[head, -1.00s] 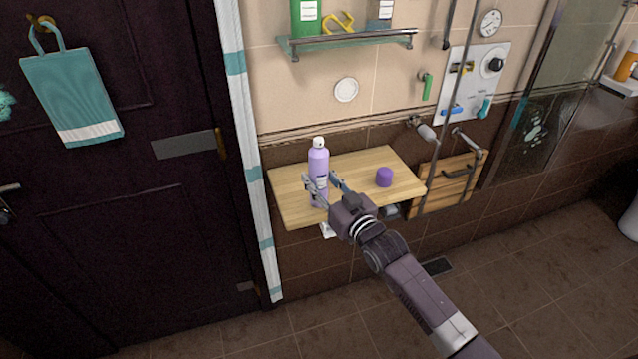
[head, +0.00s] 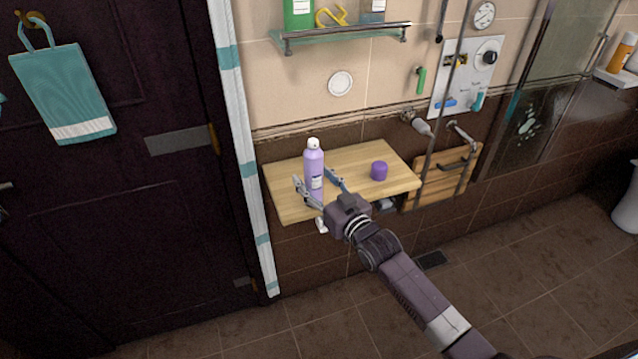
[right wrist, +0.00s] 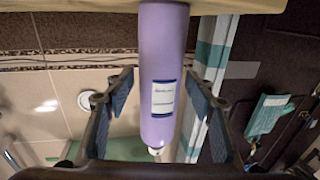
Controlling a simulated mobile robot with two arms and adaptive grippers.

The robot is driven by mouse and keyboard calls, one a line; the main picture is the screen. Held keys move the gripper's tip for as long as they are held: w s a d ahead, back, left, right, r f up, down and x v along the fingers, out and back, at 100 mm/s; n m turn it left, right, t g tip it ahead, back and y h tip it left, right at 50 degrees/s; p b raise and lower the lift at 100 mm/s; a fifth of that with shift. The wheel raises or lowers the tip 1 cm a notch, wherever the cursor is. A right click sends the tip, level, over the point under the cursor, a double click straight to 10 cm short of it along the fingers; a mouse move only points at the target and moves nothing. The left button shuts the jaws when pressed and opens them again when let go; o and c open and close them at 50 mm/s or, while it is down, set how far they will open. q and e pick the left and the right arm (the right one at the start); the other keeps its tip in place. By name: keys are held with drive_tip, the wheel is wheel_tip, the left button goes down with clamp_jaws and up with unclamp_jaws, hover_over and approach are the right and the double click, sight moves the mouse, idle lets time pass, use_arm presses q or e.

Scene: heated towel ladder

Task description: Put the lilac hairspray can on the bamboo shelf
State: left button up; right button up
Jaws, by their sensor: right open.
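The lilac hairspray can (head: 314,166) stands upright on the light bamboo shelf (head: 350,165), toward its left end, with its white top up. My right gripper (head: 315,178) is open, with one finger on each side of the can. In the right wrist view, which is upside down, the can (right wrist: 163,60) stands between the spread fingers with a gap on both sides, and its base meets the shelf edge (right wrist: 90,5). The gripper hides part of the shelf's front. My left gripper is out of view.
A purple cap-like object (head: 379,170) sits on the shelf to the right of the can. A glass shelf (head: 345,37) with bottles hangs above. Rails and a wooden crate (head: 440,180) are to the right. A dark door (head: 120,220) stands at left.

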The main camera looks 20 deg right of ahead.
drive_tip(key=shift+s+d, duration=0.1)
drive_tip(key=shift+s, duration=0.2)
drive_tip(key=b+v, duration=0.1)
drive_tip(key=v, duration=1)
drive_tip(key=shift+s, duration=0.2)
drive_tip(key=shift+d, duration=0.1)
